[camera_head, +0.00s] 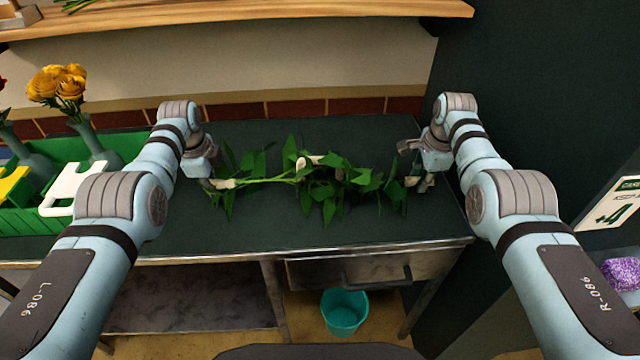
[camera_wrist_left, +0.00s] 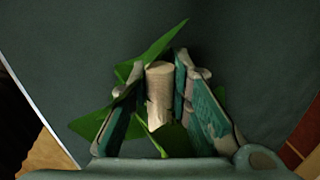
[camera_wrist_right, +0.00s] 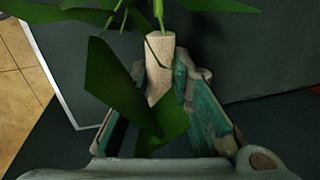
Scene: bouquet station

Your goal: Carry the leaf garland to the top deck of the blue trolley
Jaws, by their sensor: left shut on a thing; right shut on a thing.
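The leaf garland (camera_head: 320,183) is a green vine with pointed leaves and pale wooden pieces, stretched between my two grippers over the dark green bench top. I cannot tell whether its middle touches the bench. My left gripper (camera_head: 212,178) is shut on its left end; in the left wrist view a pale wooden peg (camera_wrist_left: 159,92) sits between the jaws with leaves around it. My right gripper (camera_head: 420,168) is shut on the right end; in the right wrist view a similar peg (camera_wrist_right: 159,68) sits between the jaws, partly covered by leaves. No blue trolley is clearly in view.
A green crate (camera_head: 22,222) with vases stands on the bench at the left, with orange flowers (camera_head: 58,83). A wooden shelf (camera_head: 250,22) runs above the back. A teal bucket (camera_head: 344,312) is on the floor below the drawer. A dark wall stands at the right.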

